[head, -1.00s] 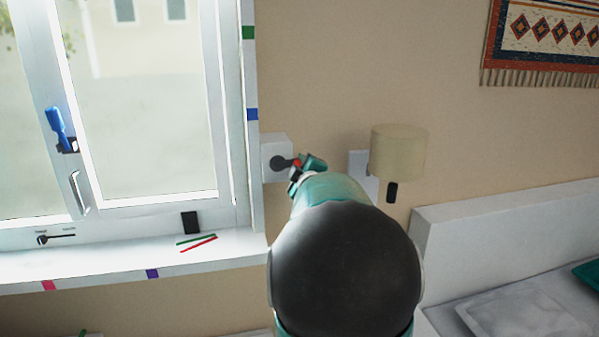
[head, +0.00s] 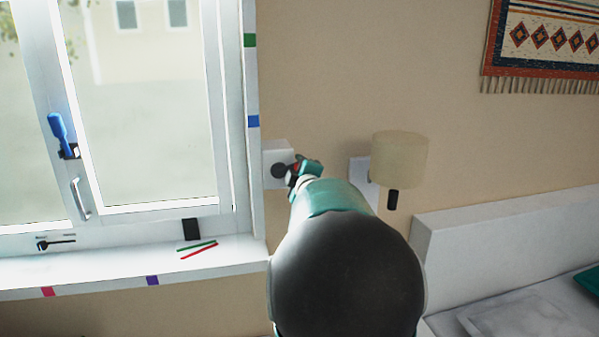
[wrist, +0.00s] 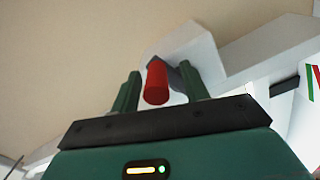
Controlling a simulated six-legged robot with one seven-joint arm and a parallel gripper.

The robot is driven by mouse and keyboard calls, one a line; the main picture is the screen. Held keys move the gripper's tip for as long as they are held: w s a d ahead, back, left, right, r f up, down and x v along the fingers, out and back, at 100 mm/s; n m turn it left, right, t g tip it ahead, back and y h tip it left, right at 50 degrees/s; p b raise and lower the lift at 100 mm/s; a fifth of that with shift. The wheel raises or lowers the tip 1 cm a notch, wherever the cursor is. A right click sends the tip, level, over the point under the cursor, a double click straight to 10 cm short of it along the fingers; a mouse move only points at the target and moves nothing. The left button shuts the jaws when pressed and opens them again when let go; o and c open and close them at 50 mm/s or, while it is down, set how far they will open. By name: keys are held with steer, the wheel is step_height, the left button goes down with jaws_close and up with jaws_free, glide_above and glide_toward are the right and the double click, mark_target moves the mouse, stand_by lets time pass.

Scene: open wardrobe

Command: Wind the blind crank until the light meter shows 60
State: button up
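The blind crank is a white wall box (head: 274,152) with a dark round hub (head: 279,171), right of the window frame. Its red handle (wrist: 157,84) sticks out toward the camera in the wrist view. My gripper (head: 303,170) is at the crank. In the wrist view its two green fingers stand on either side of the red handle, with gaps showing, so it looks open around the handle. My arm hides part of the crank in the head view. A small black device (head: 191,229) stands on the sill; I cannot tell whether it is the light meter, and no reading is legible.
A window with a blue handle (head: 58,128) is at left. Green and red sticks (head: 199,249) lie on the sill (head: 110,266). A beige wall lamp (head: 399,159) is close right of my gripper. A white bed or bench (head: 500,235) stands at lower right.

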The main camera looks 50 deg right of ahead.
steer(key=shift+d+f, duration=0.1)
steer(key=shift+s+a, duration=0.2)
steer(key=shift+s, duration=0.3)
steer(key=v, duration=1.2)
steer(key=shift+s+a, duration=0.25)
steer(key=shift+a, duration=0.1)
